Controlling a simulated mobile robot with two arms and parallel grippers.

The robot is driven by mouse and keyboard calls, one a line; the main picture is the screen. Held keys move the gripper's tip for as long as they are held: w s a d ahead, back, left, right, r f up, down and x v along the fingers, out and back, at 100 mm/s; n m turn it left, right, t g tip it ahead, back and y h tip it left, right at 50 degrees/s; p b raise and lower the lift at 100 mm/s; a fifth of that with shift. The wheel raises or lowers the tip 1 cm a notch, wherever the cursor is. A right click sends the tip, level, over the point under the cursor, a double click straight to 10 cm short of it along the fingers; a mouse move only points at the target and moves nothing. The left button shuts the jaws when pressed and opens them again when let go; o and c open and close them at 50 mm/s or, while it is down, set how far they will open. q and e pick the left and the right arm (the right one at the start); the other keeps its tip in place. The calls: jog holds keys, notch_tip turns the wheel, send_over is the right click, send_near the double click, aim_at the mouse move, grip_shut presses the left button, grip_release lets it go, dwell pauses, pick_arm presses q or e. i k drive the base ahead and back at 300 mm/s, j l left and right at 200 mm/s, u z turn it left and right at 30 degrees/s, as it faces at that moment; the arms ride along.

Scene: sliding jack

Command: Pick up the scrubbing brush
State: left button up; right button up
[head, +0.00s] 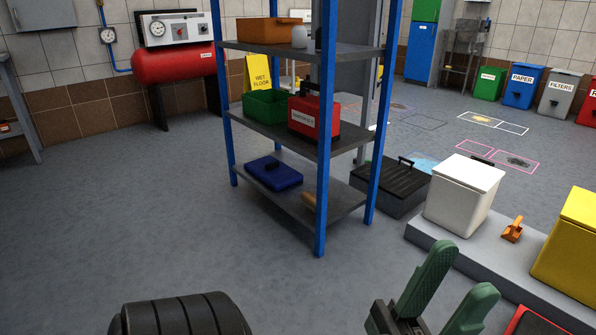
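A small tan, wood-coloured object (309,200), perhaps the scrubbing brush, lies on the bottom shelf of the rack, near its front right corner. It is partly hidden by the front blue post, and I cannot make out bristles. My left gripper (464,271) is at the bottom of the head view, right of centre. Its two green fingers are spread apart with nothing between them. It is well apart from the rack. My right gripper is not in view.
The blue-post shelf rack (318,145) carries a blue case (276,174), a green bin (265,105) and a red box (314,116). A grey platform (470,243) at right holds a white bin (463,190), an orange scoop (513,229) and a yellow bin (572,250). Floor left of the rack is clear.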

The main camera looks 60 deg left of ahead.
aim_at(308, 199)
jog(key=u, duration=1.8)
jog(key=i, duration=0.15)
jog(key=u, duration=0.05)
